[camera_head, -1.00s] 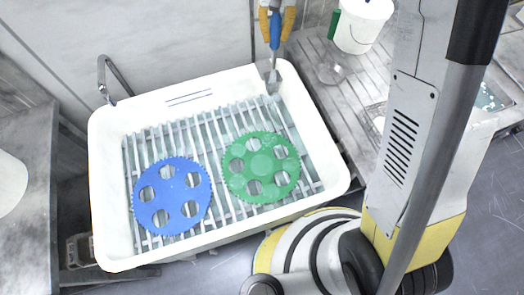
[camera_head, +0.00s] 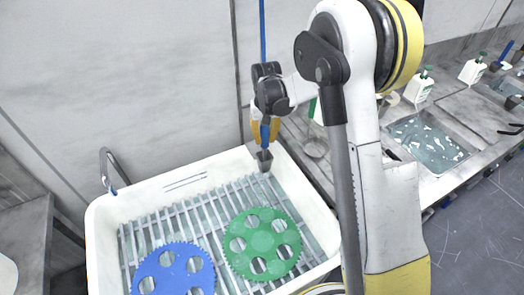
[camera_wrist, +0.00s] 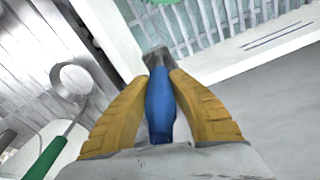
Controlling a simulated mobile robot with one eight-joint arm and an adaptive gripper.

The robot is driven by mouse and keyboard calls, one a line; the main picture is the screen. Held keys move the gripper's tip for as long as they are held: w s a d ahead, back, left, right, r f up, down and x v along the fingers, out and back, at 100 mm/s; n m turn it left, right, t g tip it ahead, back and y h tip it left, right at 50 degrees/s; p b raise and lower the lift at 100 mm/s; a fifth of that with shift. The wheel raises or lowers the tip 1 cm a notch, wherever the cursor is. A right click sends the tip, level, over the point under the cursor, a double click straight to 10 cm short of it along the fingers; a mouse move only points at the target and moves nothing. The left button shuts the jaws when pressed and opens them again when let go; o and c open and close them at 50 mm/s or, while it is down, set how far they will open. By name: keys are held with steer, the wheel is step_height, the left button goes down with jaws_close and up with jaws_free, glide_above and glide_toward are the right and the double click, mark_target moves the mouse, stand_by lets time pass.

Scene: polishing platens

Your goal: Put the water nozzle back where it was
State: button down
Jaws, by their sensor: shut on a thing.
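The water nozzle (camera_wrist: 160,100) has a blue body and a grey head, and my gripper (camera_wrist: 162,82) is shut on its blue body between yellow fingers. In the head view the nozzle's grey head (camera_head: 264,160) points down near the back right corner of the white sink (camera_head: 105,225). My gripper (camera_head: 265,132) is above the sink's back rim there. A blue hose (camera_head: 262,35) runs straight up from the gripper. Whether the nozzle touches the rim is hard to tell.
A blue toothed disc (camera_head: 172,272) and a green toothed disc (camera_head: 262,244) lie on the sink's slatted rack. A grey tap (camera_head: 108,170) stands at the sink's back left. A worktop with a shallow tray (camera_head: 428,143) and white bottles (camera_head: 418,86) is at the right.

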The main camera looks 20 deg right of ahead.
mark_target(265, 146)
step_height(265, 146, down, 4)
steer(key=shift+r+b, duration=0.1)
steer(key=shift+b, duration=0.35)
steer(key=c, duration=1.6)
jaws_free()
steer(key=shift+c, duration=0.2)
steer(key=o, duration=0.3)
steer(key=shift+o, duration=0.2)
